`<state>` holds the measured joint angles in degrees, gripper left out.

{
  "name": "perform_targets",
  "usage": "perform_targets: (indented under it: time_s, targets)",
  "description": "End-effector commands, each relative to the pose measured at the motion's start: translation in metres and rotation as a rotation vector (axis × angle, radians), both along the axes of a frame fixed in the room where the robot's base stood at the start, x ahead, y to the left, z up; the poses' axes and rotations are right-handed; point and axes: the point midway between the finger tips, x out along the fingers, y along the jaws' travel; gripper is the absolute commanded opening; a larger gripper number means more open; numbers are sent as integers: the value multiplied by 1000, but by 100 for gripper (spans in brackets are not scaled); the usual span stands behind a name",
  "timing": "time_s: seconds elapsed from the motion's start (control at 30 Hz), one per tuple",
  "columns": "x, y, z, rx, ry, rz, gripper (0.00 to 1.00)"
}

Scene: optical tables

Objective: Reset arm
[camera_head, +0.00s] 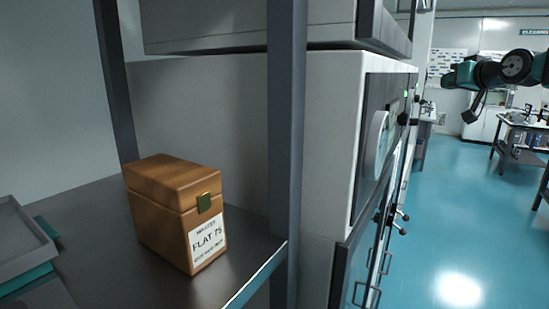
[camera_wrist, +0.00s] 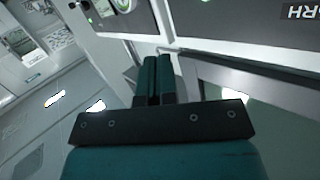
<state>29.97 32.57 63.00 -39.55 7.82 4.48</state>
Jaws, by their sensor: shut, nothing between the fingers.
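My gripper (camera_wrist: 156,66) shows in the wrist view with its two teal fingers together and nothing between them. In the head view my arm (camera_head: 500,72) reaches in at the upper right, over the open floor and clear of the shelf. The fingertips are hard to make out in that view. In the wrist view the gripper points toward a pale cabinet front, and I cannot tell how far away it is.
A wooden box (camera_head: 165,208) labelled FLAT 75 stands on the dark shelf (camera_head: 100,240) between grey posts. A grey tray (camera_head: 20,245) lies at the left. A large white machine (camera_head: 250,140) stands beyond the shelf. Blue floor (camera_head: 455,220) is clear at the right, with tables (camera_head: 515,125) farther back.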

Motion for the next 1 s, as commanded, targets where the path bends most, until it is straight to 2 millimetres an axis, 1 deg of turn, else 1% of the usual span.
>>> perform_targets:
  time_s: [0.03,0.07,0.1,0.17,0.2,0.27,0.3,0.37,0.4,0.47,0.5,0.57,0.6,0.67,0.7,0.77,0.8,0.83,0.87,0.9,0.97,1.0]
  targets:
    - [-6,26,-22,19,77,0,0]
    - [-11,38,-36,27,124,-5,0]
    - [-20,53,-56,36,189,-12,0]
    - [-37,77,-86,40,284,-20,0]
    - [-52,92,-106,40,349,-24,0]
    - [-77,112,-136,34,445,-30,0]
    - [-97,126,-156,25,513,-32,0]
    - [-131,145,-184,6,610,-36,0]
    - [-154,155,-202,-10,674,-38,0]
    - [-189,166,-225,-37,759,-41,0]
    - [-212,172,-239,-56,810,-43,0]
    - [-243,178,-256,-84,879,-44,0]
    - [-264,181,-266,-102,921,-46,0]
    - [-293,184,-280,-132,980,-47,0]
    - [-313,185,-288,-151,1018,-48,0]
    - [-341,186,-299,-183,1070,-49,0]
    - [-360,185,-306,-205,1105,-51,0]
    - [-372,188,-311,-218,1124,-40,0]
    - [-370,206,-313,-210,1108,29,0]
    - [-377,226,-313,-208,1107,108,0]
    - [-390,252,-310,-213,1109,222,0]
    - [-400,268,-308,-220,1110,296,0]
